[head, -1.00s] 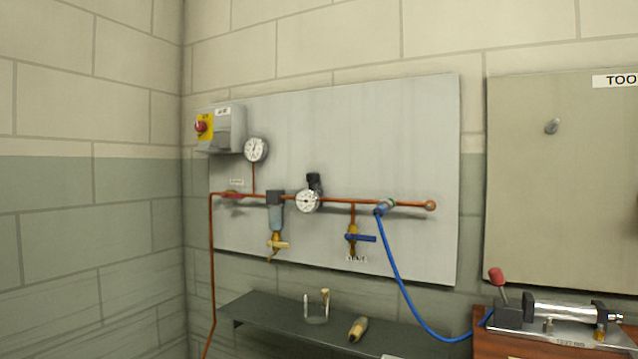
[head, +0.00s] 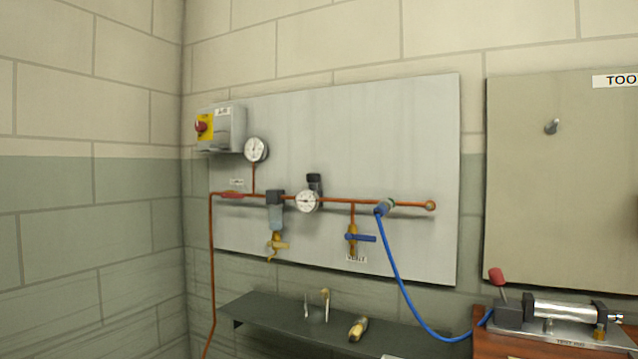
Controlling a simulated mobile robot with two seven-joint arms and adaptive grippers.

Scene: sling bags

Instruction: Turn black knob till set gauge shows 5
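The black knob (head: 314,181) sits on top of the regulator on the copper pipe, in the middle of the white wall panel. The set gauge (head: 307,202), a round white dial, is just below it on the pipe. Its needle and figures are too small to read. A second round gauge (head: 256,149) stands higher and to the left on a thin riser pipe. Neither of my grippers is in the head view, and nothing touches the knob.
A grey switch box with a red button (head: 201,127) is at upper left. A filter bowl (head: 276,217) and blue-handled valve (head: 360,238) flank the regulator. A blue hose (head: 397,275) runs down to the right. A dark shelf (head: 260,312) with several tools juts out below.

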